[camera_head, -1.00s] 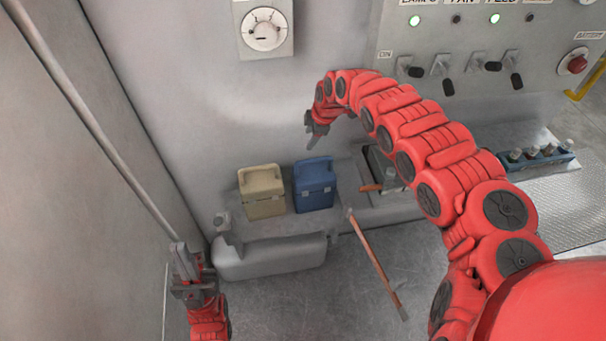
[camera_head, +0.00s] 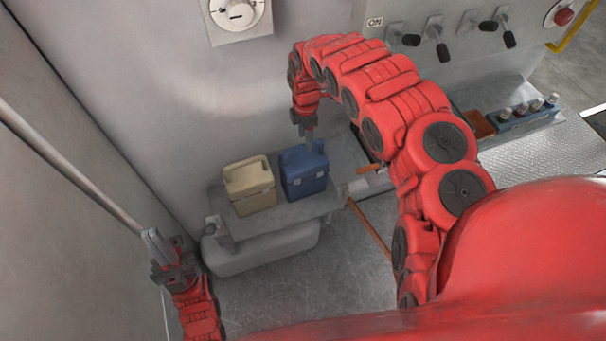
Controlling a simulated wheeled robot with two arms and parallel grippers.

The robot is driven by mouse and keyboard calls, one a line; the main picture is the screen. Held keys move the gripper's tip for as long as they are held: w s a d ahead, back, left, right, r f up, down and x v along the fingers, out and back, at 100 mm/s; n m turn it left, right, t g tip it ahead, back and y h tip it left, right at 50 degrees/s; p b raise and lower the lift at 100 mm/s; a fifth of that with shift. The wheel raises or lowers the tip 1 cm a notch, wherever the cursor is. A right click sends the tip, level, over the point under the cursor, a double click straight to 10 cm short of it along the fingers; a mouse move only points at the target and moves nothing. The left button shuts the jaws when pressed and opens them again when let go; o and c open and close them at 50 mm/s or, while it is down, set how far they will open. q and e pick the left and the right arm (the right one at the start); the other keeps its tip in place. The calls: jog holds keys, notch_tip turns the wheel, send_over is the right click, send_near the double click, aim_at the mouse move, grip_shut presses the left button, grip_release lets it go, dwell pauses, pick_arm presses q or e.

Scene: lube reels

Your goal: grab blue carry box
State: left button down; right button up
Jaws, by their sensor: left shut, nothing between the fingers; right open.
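The blue carry box (camera_head: 305,178) stands upright on a grey ledge (camera_head: 300,212) against the wall, with its handle on top. My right gripper (camera_head: 308,140) points down just above and at the back right of the box's handle. It is open and holds nothing. I cannot tell whether its fingers touch the handle, and part of the handle is hidden by them. My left gripper (camera_head: 155,250) is at the lower left, away from the box, shut and empty, near the lower end of a grey rod.
A cream carry box (camera_head: 250,187) stands close beside the blue one on its left. A wooden handle (camera_head: 370,230) leans at the ledge's right end. A blue tray with several bottles (camera_head: 515,115) stands at the right. Levers (camera_head: 440,45) stick out from the wall panel above.

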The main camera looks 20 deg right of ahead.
aim_at(304, 145)
notch_tip(304, 145, down, 2)
jog(key=shift+s, duration=0.15)
jog(key=shift+a+f+p, duration=0.1)
jog(key=shift+f+p, duration=0.15)
jog(key=shift+p, duration=0.15)
jog(key=shift+a+f+p, duration=0.15)
jog(key=shift+f+p, duration=0.3)
jog(key=shift+f, duration=0.3)
jog(key=shift+w+a+f+p, duration=0.1)
jog(key=shift+f+p, duration=0.05)
jog(key=shift+f, duration=0.5)
jog(key=shift+w+f+p, duration=0.1)
jog(key=shift+f+p, duration=0.05)
jog(key=shift+f, duration=0.9)
grip_shut()
